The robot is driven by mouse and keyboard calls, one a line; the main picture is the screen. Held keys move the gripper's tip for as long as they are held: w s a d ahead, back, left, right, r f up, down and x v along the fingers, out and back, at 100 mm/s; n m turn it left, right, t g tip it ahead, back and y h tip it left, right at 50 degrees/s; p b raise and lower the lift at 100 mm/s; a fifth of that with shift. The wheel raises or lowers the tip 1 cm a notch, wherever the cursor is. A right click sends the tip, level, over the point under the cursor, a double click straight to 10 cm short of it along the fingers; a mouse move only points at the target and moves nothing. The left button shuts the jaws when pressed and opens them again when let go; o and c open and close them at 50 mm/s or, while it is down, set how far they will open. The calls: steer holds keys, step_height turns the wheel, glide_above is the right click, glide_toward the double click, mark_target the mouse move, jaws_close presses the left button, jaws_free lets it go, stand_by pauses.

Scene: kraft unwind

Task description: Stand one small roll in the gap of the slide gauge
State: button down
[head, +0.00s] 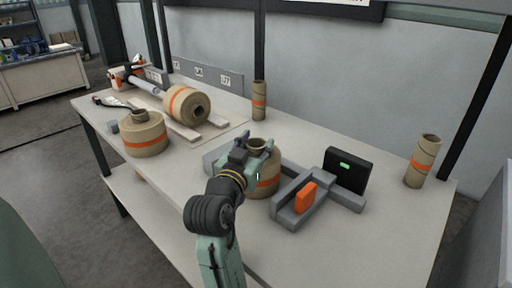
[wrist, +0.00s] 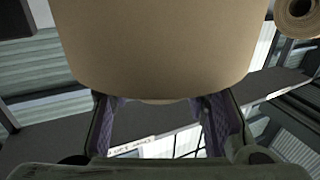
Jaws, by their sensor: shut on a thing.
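My gripper (head: 258,150) is shut on a small kraft roll (head: 265,186) with an orange band, at the upper part of the roll by its core. The roll looks upright. In the wrist view its brown side (wrist: 155,45) fills the upper middle, beyond the two fingers. The grey slide gauge (head: 350,201) lies on the table, with an orange slider (head: 305,198) and a black box with a green display (head: 347,170). The held roll is left of the slider, among the grey gauge parts. My gripper and the roll hide part of the gauge; I cannot tell whether the roll's base touches down.
Another small roll (head: 145,138) stands at the table's left. A larger roll (head: 186,105) lies on pale boards behind it. Slim banded tubes stand at the back (head: 259,100) and right (head: 421,161). The table's (head: 335,245) front right is clear.

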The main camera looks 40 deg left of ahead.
steer(key=c, duration=1.4)
jaws_free()
steer(key=shift+f, duration=0.15)
steer(key=o, duration=0.5)
